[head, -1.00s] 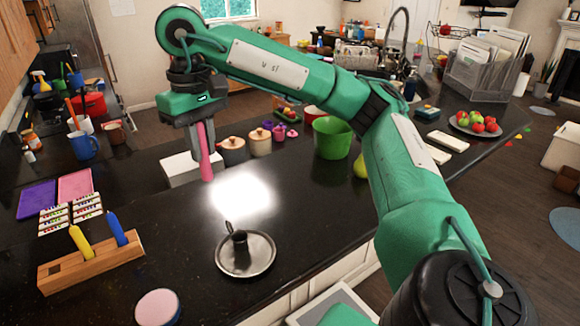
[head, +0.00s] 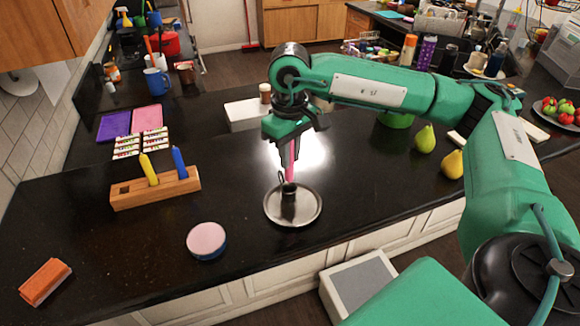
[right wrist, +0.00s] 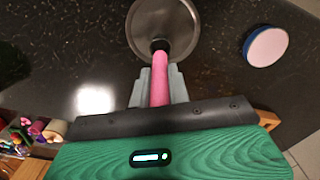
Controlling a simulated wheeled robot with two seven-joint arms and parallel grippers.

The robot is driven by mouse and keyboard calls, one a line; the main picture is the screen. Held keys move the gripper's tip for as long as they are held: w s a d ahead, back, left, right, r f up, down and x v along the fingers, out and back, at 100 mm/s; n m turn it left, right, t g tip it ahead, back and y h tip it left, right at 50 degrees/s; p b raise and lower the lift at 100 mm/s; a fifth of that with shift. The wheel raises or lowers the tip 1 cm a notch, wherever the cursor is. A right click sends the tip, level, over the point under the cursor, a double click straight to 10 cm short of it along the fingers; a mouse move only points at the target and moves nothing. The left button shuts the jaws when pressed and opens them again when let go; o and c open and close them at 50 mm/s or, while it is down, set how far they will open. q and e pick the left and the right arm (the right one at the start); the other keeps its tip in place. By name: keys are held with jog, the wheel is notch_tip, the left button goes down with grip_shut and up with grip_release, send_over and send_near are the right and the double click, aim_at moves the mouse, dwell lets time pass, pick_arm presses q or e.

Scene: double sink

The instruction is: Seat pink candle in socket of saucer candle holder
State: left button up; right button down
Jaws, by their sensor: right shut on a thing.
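The pink candle (head: 290,174) is upright in my right gripper (head: 288,158), which is shut on its upper part. The silver saucer candle holder (head: 308,212) stands on the dark counter, its black socket (head: 288,192) in the middle. The candle's lower end is at the socket's mouth in the head view. In the right wrist view the pink candle (right wrist: 160,80) also meets the dark socket (right wrist: 160,45) over the saucer (right wrist: 185,22). I cannot tell how far inside the end is. My left gripper is not in view.
A wooden block (head: 156,194) with a yellow and a blue candle stands to the left. A round pink-topped tin (head: 206,239) is at the front left of the saucer. Pears (head: 425,139) stand to the right. The counter around the saucer is clear.

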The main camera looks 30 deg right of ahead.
aim_at(289, 179)
jog(key=shift+f, duration=0.85)
notch_tip(289, 179, down, 4)
jog(key=shift+f+p, duration=0.1)
jog(key=shift+p, duration=0.7)
jog(key=shift+f+b, duration=0.25)
jog(key=shift+b, duration=0.05)
jog(key=c, duration=1.3)
grip_release()
jog(key=shift+r, duration=0.1)
